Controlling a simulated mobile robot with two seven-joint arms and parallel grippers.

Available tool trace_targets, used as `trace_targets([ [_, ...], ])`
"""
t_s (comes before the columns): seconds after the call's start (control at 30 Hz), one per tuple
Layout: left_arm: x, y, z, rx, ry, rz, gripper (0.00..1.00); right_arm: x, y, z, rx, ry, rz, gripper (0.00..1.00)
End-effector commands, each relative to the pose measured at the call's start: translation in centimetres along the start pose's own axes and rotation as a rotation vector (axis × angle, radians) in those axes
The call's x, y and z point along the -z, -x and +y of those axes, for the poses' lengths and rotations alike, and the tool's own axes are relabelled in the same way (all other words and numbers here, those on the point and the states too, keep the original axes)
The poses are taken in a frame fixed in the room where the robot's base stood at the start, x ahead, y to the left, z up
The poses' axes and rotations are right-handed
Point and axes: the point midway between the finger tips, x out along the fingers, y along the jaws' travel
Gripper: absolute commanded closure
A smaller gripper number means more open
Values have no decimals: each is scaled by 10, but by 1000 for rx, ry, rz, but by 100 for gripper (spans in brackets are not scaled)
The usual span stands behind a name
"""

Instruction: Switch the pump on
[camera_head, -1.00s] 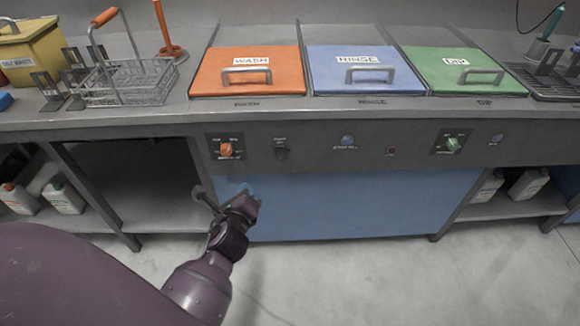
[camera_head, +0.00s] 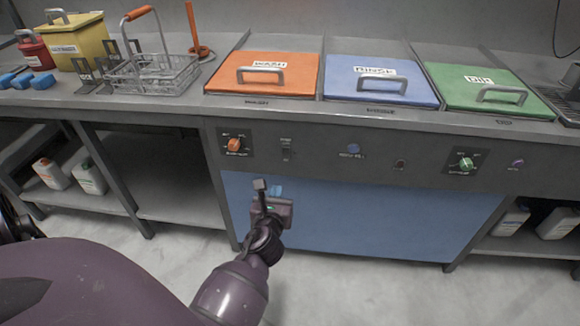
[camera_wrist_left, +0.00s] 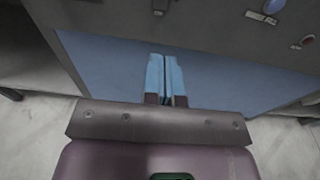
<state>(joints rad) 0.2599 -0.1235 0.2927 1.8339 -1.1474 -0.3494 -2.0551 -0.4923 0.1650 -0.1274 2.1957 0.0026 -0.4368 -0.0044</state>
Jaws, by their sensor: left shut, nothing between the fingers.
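A small dark switch (camera_head: 286,150) with a tiny label above it sits on the grey control panel (camera_head: 325,155), right of the orange knob. The label is too small to read surely, and I cannot tell the switch's position. The switch also shows at the top edge of the left wrist view (camera_wrist_left: 160,8). My left gripper (camera_head: 275,190) is in front of the blue lower panel, below the switch and apart from it. Its light-blue fingers (camera_wrist_left: 165,75) are shut with nothing between them and point up toward the switch. My right gripper is not in view.
The orange knob (camera_head: 234,145), a blue button (camera_head: 353,148), a dark red button (camera_head: 399,164), the green knob (camera_head: 466,163) and a purple button (camera_head: 517,164) share the panel. Orange, blue and green lids and a wire basket (camera_head: 153,73) stand on the counter above.

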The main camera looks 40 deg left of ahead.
Motion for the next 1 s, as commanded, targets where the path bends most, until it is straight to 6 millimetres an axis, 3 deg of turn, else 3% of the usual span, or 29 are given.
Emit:
trace_targets([
  [0.57, 0, -8, 0, -2, -14, -2, 100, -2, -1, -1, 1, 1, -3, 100],
  [1.0, 3, -77, 0, -2, -17, 0, 100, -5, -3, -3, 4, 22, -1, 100],
])
